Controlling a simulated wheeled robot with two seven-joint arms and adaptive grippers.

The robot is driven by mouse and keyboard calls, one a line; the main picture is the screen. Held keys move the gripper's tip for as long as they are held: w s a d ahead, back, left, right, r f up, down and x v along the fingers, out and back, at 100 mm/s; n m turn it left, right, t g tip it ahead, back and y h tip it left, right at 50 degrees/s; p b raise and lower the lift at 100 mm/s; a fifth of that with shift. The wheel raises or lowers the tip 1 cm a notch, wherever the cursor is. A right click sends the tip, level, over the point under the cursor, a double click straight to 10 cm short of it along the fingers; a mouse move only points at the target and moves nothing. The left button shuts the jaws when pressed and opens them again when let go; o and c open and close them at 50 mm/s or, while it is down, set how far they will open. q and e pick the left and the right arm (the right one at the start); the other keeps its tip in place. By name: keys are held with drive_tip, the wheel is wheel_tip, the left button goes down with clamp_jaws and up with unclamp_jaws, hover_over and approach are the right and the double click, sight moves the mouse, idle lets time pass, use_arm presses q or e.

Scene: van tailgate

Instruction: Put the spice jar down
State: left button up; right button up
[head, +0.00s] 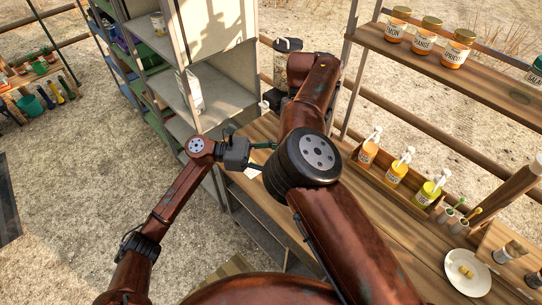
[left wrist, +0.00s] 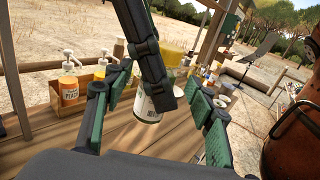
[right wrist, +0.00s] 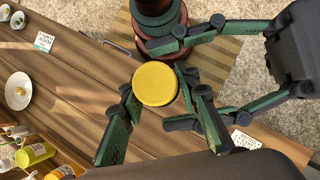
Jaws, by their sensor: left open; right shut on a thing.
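The spice jar, with a round yellow lid (right wrist: 155,84), is between the fingers of my right gripper (right wrist: 158,100), which is shut on it, in the right wrist view. The left wrist view shows the jar's pale labelled side (left wrist: 148,108) above wooden boards. I cannot tell whether its base touches them. My left gripper (left wrist: 155,78) is open, its green-padded fingers spread on either side of the jar and a right gripper finger. In the head view my left gripper (head: 262,158) reaches in from the left. My right arm hides the jar and right gripper there.
Pump bottles (head: 396,173) stand in a wooden holder on the wooden counter (head: 400,235). A white plate (head: 467,273) lies nearer on it. A shelf with jars (head: 459,49) is above. A grey cabinet (head: 215,92) stands at the back left.

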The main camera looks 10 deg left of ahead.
use_arm(q)
drive_tip(key=shift+d, duration=0.65)
drive_tip(key=shift+c, duration=0.4)
drive_tip(key=c, duration=1.1)
drive_tip(key=shift+s, duration=0.1)
drive_tip(key=shift+c, duration=0.7)
use_arm(e)
drive_tip(key=o, duration=1.2)
use_arm(q)
drive_tip(key=shift+d, duration=0.1)
use_arm(e)
drive_tip(key=shift+o, duration=0.5)
drive_tip(key=shift+a, duration=0.1)
use_arm(q)
drive_tip(key=shift+s+d, duration=0.1)
drive_tip(key=shift+s, duration=0.05)
use_arm(e)
drive_tip(key=shift+a, duration=0.1)
